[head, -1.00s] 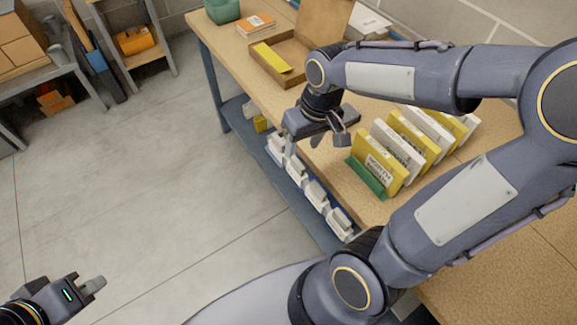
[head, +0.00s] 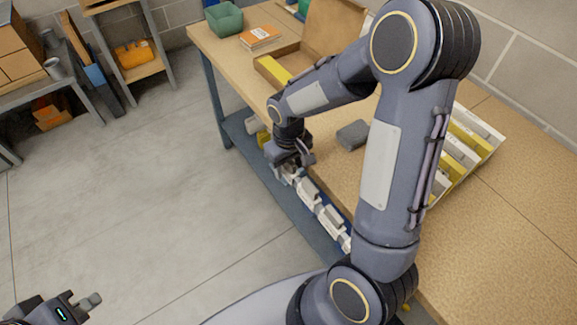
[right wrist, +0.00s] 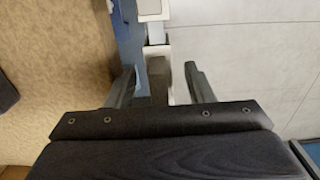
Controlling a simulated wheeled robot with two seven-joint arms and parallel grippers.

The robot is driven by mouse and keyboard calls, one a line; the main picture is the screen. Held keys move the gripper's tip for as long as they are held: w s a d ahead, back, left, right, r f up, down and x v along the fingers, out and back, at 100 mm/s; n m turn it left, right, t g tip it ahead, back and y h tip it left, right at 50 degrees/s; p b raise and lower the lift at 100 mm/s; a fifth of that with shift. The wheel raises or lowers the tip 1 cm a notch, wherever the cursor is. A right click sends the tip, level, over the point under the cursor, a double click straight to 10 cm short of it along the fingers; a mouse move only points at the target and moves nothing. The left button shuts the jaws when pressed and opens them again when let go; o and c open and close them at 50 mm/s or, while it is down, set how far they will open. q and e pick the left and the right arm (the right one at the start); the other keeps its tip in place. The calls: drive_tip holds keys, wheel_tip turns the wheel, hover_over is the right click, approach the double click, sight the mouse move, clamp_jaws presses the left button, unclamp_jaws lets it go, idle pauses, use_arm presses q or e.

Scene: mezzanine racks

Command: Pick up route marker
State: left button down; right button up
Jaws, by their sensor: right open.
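I cannot tell for certain which thing is the route marker. Yellow and white labelled cards (head: 462,147) stand in a row on the table, partly hidden by my right arm. A yellow piece (head: 273,70) lies in the open cardboard box (head: 297,52). My right gripper (head: 292,160) is open at the table's near edge, above the white holders (head: 325,213) on the lower shelf. In the right wrist view its fingers (right wrist: 163,88) are apart, with a grey block and white holder visible below between them. My left gripper (head: 88,302) is low at the left, its jaw opening unclear.
A dark grey block (head: 352,135) lies on the wooden table (head: 510,190). A green bin (head: 224,18) and an orange-and-white stack (head: 260,36) stand at its far end. Shelves (head: 70,80) stand at the left. The floor (head: 130,200) between is clear.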

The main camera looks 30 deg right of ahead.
clamp_jaws()
idle(0.3)
